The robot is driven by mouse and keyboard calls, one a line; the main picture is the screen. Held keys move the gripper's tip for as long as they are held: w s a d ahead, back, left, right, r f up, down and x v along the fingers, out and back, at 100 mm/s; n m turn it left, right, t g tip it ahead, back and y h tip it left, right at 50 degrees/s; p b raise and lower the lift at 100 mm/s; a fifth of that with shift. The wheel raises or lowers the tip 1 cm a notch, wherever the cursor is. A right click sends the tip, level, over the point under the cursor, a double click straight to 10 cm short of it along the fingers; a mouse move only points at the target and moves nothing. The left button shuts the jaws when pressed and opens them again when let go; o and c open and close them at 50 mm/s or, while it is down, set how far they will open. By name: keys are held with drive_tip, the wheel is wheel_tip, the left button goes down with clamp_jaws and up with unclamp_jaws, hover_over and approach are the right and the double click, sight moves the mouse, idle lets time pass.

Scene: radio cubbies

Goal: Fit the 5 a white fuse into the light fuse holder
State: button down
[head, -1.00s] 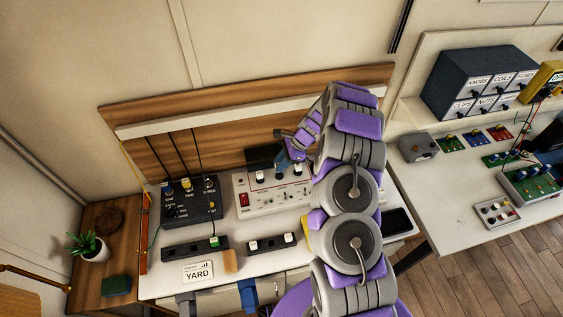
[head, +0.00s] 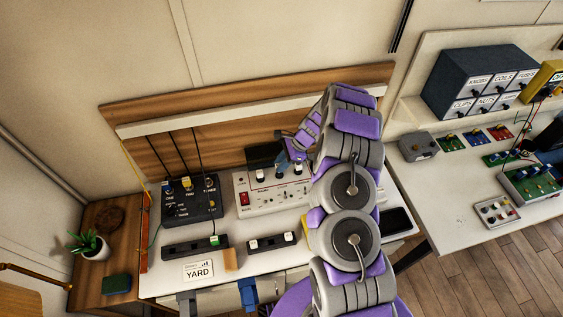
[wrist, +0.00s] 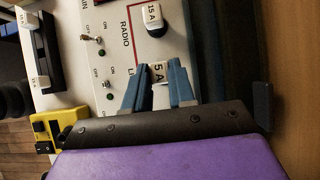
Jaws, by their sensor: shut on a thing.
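My gripper (wrist: 160,88) is shut on the white 5 A fuse (wrist: 159,71), with one blue finger on each side of it. In the wrist view the fuse is over the white fuse panel (wrist: 118,50), beside partly covered lettering starting "LI". The light fuse holder itself is hidden behind the fuse and fingers, so I cannot tell whether the fuse touches it. A white 15 A fuse (wrist: 152,17) stands in a black holder by the RADIO label. In the head view my gripper (head: 290,157) is over the back of the panel (head: 246,198).
A black switch box (head: 188,200) stands left of the panel. Two dark strips with small blocks (head: 183,250) (head: 268,243) lie in front, beside the YARD card (head: 198,271). A yellow block (wrist: 58,126) shows in the wrist view. The wooden backboard (head: 225,140) rises close behind.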

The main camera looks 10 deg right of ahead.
drive_tip(key=shift+f, duration=1.05)
drive_tip(key=c, duration=0.9)
unclamp_jaws()
drive_tip(key=shift+o, duration=0.2)
drive_tip(key=p+v, duration=0.1)
drive_tip(key=v, duration=1.6)
drive_tip(key=shift+d, duration=0.2)
drive_tip(key=s+a+r+n+g+h+b, duration=0.2)
drive_tip(key=s+a+r+n, duration=0.7)
drive_tip(key=s+a+r, duration=0.5)
drive_tip(key=s+d+r+n+h+b, duration=0.1)
drive_tip(key=s+n, duration=0.3)
drive_tip(key=s, duration=1)
drive_tip(key=s+d+r+n+h+b, duration=0.1)
drive_tip(key=s+n, duration=0.4)
drive_tip(key=s, duration=1)
drive_tip(key=d+h+b, duration=0.1)
drive_tip(key=h, duration=0.1)
drive_tip(key=shift+d+h, duration=0.25)
drive_tip(key=shift+h, duration=0.05)
